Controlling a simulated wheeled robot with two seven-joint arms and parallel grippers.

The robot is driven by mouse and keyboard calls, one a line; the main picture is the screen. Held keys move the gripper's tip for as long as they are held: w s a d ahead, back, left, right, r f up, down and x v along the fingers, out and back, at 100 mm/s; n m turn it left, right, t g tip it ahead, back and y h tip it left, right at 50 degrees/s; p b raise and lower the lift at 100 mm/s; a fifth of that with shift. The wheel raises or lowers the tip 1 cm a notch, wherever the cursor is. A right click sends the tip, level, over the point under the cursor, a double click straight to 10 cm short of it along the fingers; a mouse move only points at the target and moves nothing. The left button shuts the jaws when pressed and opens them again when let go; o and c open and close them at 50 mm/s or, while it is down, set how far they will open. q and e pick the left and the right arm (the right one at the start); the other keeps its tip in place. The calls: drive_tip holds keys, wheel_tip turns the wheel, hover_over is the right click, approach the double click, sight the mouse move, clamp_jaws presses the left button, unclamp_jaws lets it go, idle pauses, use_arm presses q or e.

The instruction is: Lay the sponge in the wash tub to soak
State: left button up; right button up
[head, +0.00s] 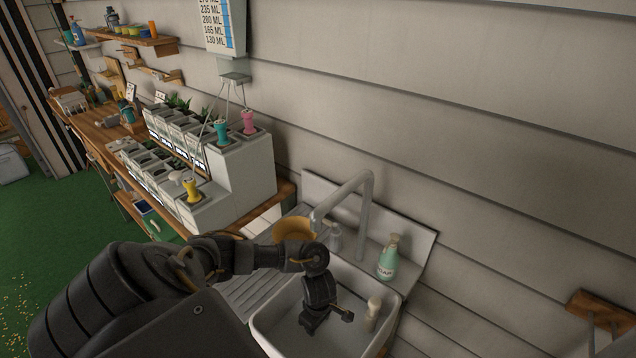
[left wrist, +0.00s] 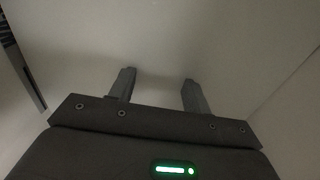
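The wash tub appears to be the white basin (head: 262,332) at the bottom centre of the head view. My left gripper (head: 328,322) reaches down over and into this basin. In the left wrist view its two fingers (left wrist: 156,88) stand apart with nothing between them. A plain pale surface, likely the basin, lies beyond them. I cannot make out a sponge in either view; part of the basin is hidden by my left arm and by the frame's edge. My right gripper does not show.
A grey faucet (head: 366,215) rises behind the basin. A green soap bottle (head: 388,262) stands on the back ledge. A yellow-orange bowl-like object (head: 294,230) is left of the faucet. A small cream object (head: 373,310) is at the basin's right side. Planters (head: 238,172) stand further left.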

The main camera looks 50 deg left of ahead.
use_arm(q)
drive_tip(key=shift+o, duration=1.1)
drive_tip(key=shift+r, duration=0.2)
drive_tip(key=r+p, duration=0.1)
drive_tip(key=p, duration=0.1)
drive_tip(key=shift+r+p, duration=0.3)
drive_tip(key=shift+r, duration=0.05)
wheel_tip(320, 180, up, 6)
drive_tip(key=shift+w+f, duration=0.1)
drive_tip(key=shift+f, duration=0.15)
drive_tip(key=shift+r, duration=0.6)
